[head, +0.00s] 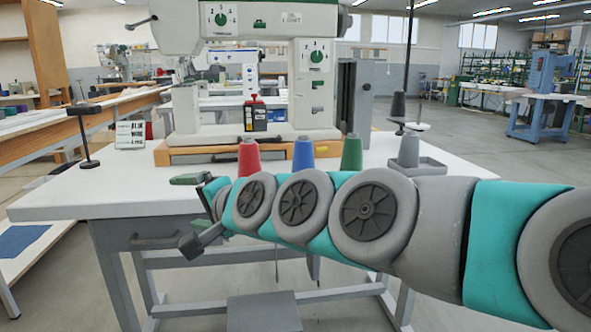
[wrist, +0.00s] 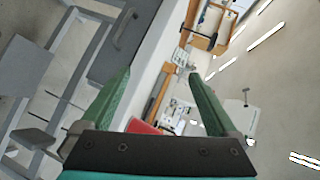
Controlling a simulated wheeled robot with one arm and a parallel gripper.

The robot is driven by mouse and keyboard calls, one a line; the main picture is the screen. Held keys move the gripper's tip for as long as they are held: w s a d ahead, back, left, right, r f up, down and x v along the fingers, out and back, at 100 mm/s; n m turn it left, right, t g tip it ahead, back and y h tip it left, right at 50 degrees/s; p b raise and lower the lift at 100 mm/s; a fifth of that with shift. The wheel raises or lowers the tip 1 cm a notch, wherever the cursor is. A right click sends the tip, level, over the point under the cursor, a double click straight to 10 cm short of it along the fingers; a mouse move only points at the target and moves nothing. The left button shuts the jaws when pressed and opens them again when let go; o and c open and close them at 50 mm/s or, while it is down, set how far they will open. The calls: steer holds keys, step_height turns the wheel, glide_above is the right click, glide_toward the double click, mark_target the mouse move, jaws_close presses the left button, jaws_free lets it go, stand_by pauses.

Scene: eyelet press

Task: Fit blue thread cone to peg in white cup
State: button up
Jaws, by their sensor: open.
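The blue thread cone (head: 303,154) stands upright on the white table, between a red cone (head: 249,158) and a green cone (head: 351,152). My arm crosses in front and hides the lower part of this row. My gripper (wrist: 160,73) is open in the wrist view, with green fingers wide apart and nothing held between them. In the head view one green finger (head: 190,179) shows over the table's front, left of the red cone. A red thing (wrist: 143,127) shows low between the fingers in the wrist view. I cannot make out a white cup or its peg.
A sewing machine (head: 315,90) on a wooden base (head: 190,156) stands behind the cones. A grey cone (head: 408,150) stands at a grey tray (head: 431,166) on the right. A dark stand (head: 86,140) and a small sign (head: 130,135) are at left. The table's front left is clear.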

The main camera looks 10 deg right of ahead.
mark_target(299, 157)
steer(key=w+d+r+m+t+h+b, duration=0.2)
steer(key=w+d+r+m+t+h, duration=0.35)
steer(key=w+r+m, duration=0.85)
steer(key=w+d+f+m+h, duration=0.1)
steer(key=d+f+m+h, duration=0.3)
steer(key=d+m, duration=0.1)
steer(key=w+d+f+m+g+h+b, duration=0.1)
steer(key=d+f+m+h, duration=0.3)
steer(key=m, duration=0.4)
steer(key=w+d+f+m+h, duration=0.2)
steer(key=d+f+m+h, duration=0.2)
steer(key=d+f+m, duration=0.1)
steer(key=shift+w+d+m+b, duration=0.3)
steer(key=shift+d+m, duration=0.45)
steer(key=shift+m, duration=0.05)
steer(key=shift+w+d, duration=0.25)
steer(key=shift+x, duration=3.5)
steer(key=shift+s+d, duration=0.1)
steer(key=shift+d, duration=0.1)
jaws_close()
